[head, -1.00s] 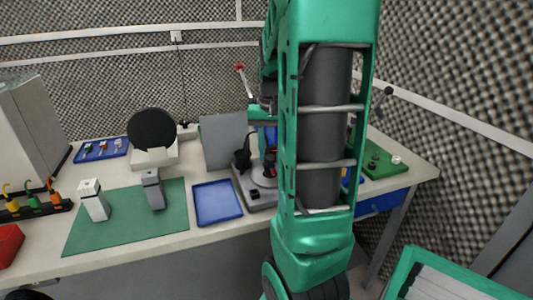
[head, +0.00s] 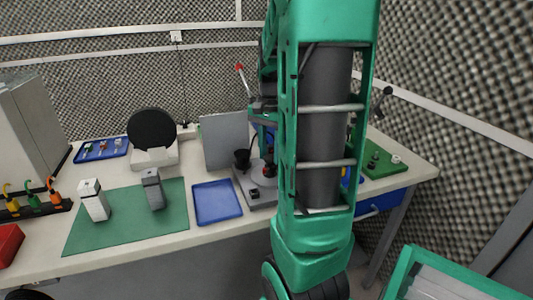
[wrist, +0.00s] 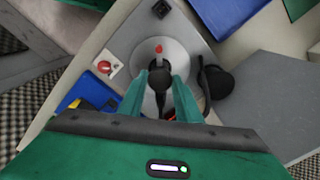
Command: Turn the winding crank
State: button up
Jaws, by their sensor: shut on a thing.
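The crank unit is a grey box (head: 263,198) on the bench, partly hidden by my arm in the head view. In the wrist view its top shows as a grey plate (wrist: 124,42) with a pale round disc (wrist: 139,62). A dark knob (wrist: 160,77) stands over the disc, and a small red piece (wrist: 159,48) is near the disc's rim. My gripper (wrist: 158,84) is shut on the dark knob, with one green fingertip on each side. The head view does not show the fingertips clearly.
A black cup-like part (wrist: 219,83) is close to the right finger. A blue tray (head: 217,203) lies left of the unit, and a grey panel (head: 225,140) stands behind. A red-tipped lever (head: 239,68) rises near my arm. A green board (head: 382,161) is at right.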

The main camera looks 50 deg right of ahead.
aim_at(269, 156)
jog(key=shift+w+r+m, duration=0.1)
jog(key=shift+w+m, duration=0.1)
jog(key=shift+m, duration=1.35)
jog(key=shift+w+m, duration=0.15)
jog(key=shift+m, duration=4.5)
jog(key=shift+s+m, duration=0.1)
jog(key=shift+m, duration=5.4)
jog(key=shift+s+m, duration=0.1)
jog(key=shift+m, duration=0.3)
jog(key=o, duration=1.1)
jog(key=shift+c, duration=0.2)
notch_tip(269, 156, up, 10)
jog(key=shift+r, duration=0.25)
